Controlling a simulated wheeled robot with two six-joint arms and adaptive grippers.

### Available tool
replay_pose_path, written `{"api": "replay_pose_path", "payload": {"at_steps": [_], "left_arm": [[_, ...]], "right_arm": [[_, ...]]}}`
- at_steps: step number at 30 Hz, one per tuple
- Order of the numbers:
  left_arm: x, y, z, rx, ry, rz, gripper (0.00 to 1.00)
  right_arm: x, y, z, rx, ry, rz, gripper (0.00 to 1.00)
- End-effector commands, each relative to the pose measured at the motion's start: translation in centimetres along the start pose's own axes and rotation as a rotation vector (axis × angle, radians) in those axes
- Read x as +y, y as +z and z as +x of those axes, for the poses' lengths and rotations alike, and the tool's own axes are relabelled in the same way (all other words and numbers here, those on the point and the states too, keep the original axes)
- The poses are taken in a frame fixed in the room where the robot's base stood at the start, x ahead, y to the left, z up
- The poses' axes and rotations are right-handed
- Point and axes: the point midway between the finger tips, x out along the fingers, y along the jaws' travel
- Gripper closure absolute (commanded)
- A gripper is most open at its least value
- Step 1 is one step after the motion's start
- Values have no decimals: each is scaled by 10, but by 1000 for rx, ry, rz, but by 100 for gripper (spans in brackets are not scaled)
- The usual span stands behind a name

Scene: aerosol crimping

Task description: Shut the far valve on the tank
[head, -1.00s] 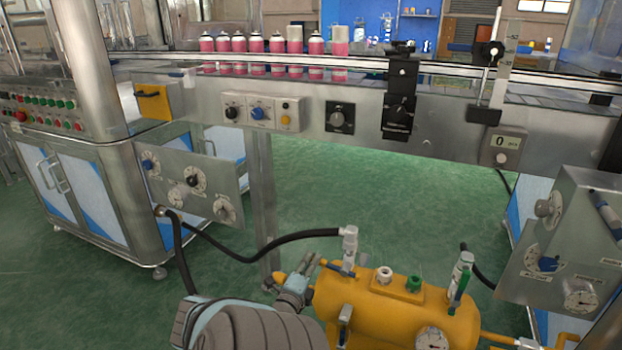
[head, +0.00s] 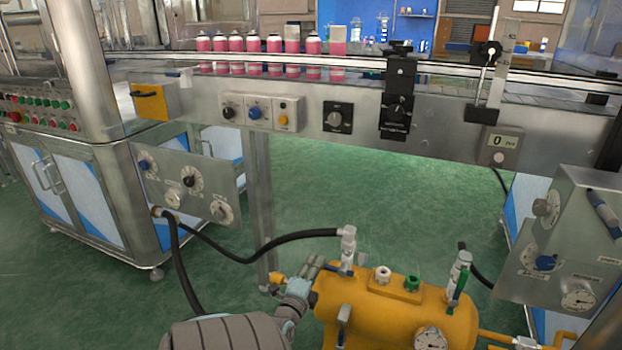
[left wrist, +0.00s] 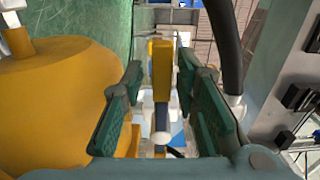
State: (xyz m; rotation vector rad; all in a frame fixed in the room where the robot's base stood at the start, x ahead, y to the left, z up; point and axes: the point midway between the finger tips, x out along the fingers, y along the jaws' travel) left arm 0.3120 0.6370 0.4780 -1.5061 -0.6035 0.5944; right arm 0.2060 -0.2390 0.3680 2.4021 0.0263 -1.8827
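The yellow tank (head: 385,310) stands at the lower middle of the head view, with fittings on top and a gauge on its front. My left gripper (head: 320,266) is at the tank's far left end, beside the upright pale fitting (head: 348,246) with the black hose. In the left wrist view my left gripper (left wrist: 162,105) is open, and a yellow bar-shaped part (left wrist: 162,70) with a pale rounded end lies in line between its fingers. Gaps show on both sides. I cannot tell whether this part is the far valve's handle. My right gripper is not in view.
A black hose (head: 255,247) runs from a control panel (head: 190,185) to the pale fitting. A second upright fitting (head: 459,275) with a green handle stands on the tank's right. The conveyor (head: 300,115) crosses behind. Green floor (head: 350,195) between is clear.

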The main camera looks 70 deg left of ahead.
Motion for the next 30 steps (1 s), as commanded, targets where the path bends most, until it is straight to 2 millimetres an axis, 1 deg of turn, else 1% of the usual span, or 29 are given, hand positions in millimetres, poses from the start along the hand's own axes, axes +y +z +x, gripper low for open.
{"api": "replay_pose_path", "payload": {"at_steps": [3,8,11,14,18,22,25,27,30], "left_arm": [[0,6,-2,-8,0,2,66],[0,9,-3,-13,0,4,66],[0,9,-10,-12,0,3,66],[1,10,-30,-12,2,4,66],[1,9,-70,-13,4,2,66],[1,8,-102,-12,3,2,66],[1,6,-117,-10,2,3,66],[0,6,-122,-11,0,3,66],[0,6,-123,-11,-1,3,66]], "right_arm": [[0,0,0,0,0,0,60],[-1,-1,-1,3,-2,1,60],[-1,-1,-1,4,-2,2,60],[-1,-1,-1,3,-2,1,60],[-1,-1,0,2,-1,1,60],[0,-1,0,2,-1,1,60],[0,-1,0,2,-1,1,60],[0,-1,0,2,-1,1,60],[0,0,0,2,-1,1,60]]}}
